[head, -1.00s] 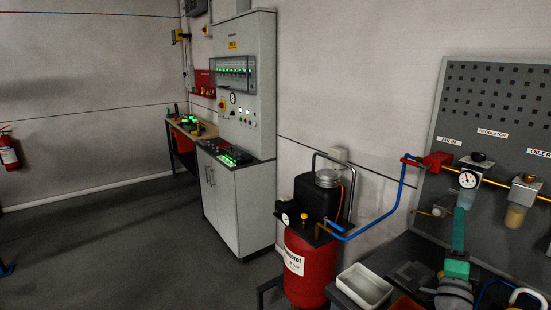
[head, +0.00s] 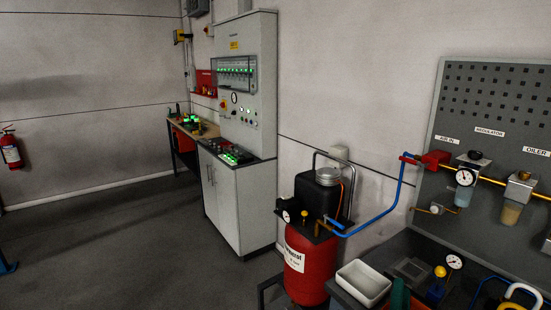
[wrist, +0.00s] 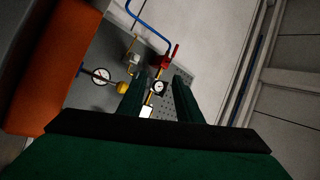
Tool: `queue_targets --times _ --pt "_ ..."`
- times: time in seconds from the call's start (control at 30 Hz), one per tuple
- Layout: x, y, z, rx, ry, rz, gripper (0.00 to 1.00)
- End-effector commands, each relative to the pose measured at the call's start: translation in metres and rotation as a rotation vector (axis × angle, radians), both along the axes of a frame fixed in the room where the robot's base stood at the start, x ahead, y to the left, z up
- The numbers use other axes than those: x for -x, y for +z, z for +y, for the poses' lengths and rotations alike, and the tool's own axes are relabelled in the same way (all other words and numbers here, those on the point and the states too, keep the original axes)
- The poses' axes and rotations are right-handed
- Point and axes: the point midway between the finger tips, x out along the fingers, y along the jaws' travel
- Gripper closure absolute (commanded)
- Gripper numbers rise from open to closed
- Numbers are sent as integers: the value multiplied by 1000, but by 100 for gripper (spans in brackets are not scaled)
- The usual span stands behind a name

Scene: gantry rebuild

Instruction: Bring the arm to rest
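My gripper (wrist: 160,78) shows in the wrist view as two dark green fingers standing apart. Nothing is held between them; a gauge and the perforated panel show through the gap beyond. In the head view, only a small dark green piece, probably part of my gripper, shows at the bottom edge beside the white tray (head: 363,283). The rest of my arm is out of that view.
A grey panel (head: 490,100) carries a regulator gauge (head: 466,177), an oiler (head: 516,198) and a red valve (head: 434,159). A red compressor tank (head: 306,262) stands left of the bench. A yellow-knobbed blue fitting (head: 438,285) is on the bench. Open floor lies left.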

Motion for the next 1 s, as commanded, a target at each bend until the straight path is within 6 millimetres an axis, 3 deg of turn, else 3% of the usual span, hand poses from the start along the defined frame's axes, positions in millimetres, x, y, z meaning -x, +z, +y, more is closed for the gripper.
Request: queue_targets --times 0.03,0.2,0.5,0.8,1.0 --pt "9 -22 17 13 1 35 68" --pt "43 -77 69 85 2 143 68" --pt "119 -150 152 232 28 322 68" --pt "208 -190 223 409 82 482 68" --pt "270 -201 261 540 134 575 68"
